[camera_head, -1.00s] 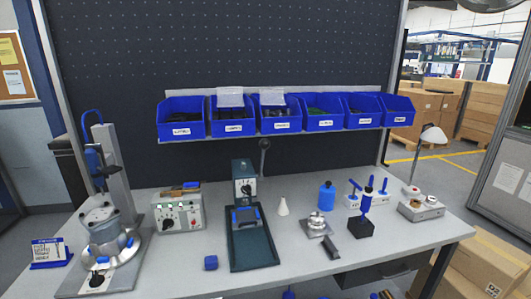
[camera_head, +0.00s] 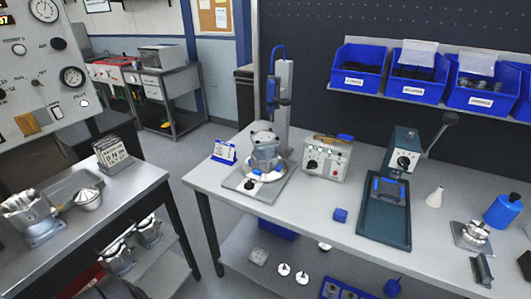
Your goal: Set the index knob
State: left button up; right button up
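No knob is labelled as the index knob in a way I can read. A small black knob (camera_head: 249,185) sits on the front of the base plate of the round metal fixture (camera_head: 265,150), near the left end of the main bench. A dial knob (camera_head: 403,161) is on the front of the dark green press-like unit (camera_head: 401,147). The knobs' settings are too small to read. Neither of my grippers shows in the head view.
Blue bins (camera_head: 358,72) hang above. A side table (camera_head: 110,195) with metal housings stands left, with open floor between the two. A gauge panel (camera_head: 40,60) is at upper left.

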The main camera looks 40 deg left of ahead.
aim_at(248, 185)
jog(key=u, duration=1.2)
jog(key=i+l, duration=0.15)
jog(key=j+z, duration=0.4)
jog(key=j, duration=0.55)
